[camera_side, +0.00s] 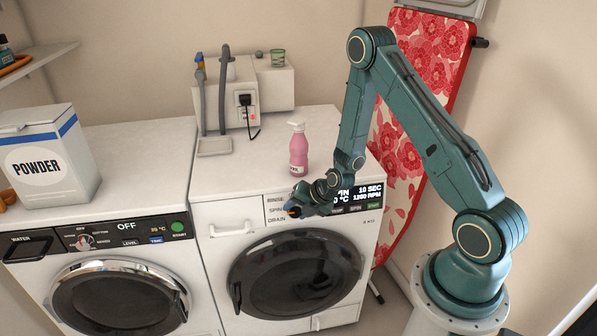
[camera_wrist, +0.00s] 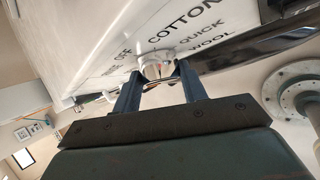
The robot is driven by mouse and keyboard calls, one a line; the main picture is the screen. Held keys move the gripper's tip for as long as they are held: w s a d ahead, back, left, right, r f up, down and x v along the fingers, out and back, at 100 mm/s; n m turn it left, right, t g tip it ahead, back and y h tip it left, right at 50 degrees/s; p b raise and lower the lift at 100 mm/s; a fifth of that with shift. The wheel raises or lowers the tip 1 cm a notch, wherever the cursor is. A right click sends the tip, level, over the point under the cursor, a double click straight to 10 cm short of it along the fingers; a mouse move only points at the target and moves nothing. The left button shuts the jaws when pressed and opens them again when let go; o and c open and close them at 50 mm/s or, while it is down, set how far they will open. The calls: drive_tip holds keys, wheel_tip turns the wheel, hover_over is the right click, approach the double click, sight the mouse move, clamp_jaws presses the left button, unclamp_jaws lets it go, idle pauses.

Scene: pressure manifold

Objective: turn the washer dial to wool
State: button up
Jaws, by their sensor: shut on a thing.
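The washer dial (camera_wrist: 156,62) is a silver round knob on the white panel in the wrist view. My gripper (camera_wrist: 159,76) has its two dark fingers on either side of the dial and is shut on it. Printed words lie around the dial: OFF, COTTON, QUICK and WOOL (camera_wrist: 209,40). WOOL is to the right of the dial in this view. I cannot tell which word the dial's mark points at. In the side view, my gripper (camera_side: 293,210) is at the front panel of the right-hand machine (camera_side: 218,215) and hides the dial.
A pink bottle (camera_side: 298,152) stands on the right-hand machine, just behind my gripper. The left-hand machine (camera_side: 120,272) has its own small dial (camera_side: 86,242) and an OFF display. A powder box (camera_side: 45,160) stands on it. A flowered ironing board (camera_side: 425,60) leans behind my arm.

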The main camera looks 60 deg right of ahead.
drive_tip(key=shift+s+d+f+m+t+y, duration=0.1)
drive_tip(key=shift+m+t+y, duration=0.2)
drive_tip(key=shift+m+t, duration=0.3)
drive_tip(key=shift+s+f+m+t+y, duration=0.1)
drive_tip(key=shift+m+t+y, duration=0.25)
drive_tip(key=shift+t, duration=0.45)
drive_tip(key=o, duration=1)
drive_tip(key=shift+r, duration=0.1)
drive_tip(key=shift+v, duration=0.8)
drive_tip(key=shift+s+r, duration=0.15)
drive_tip(key=shift+r, duration=1.15)
drive_tip(key=shift+s+r, duration=0.2)
drive_tip(key=shift+r, duration=1.05)
drive_tip(key=shift+s+r, duration=0.15)
drive_tip(key=shift+r, duration=1.15)
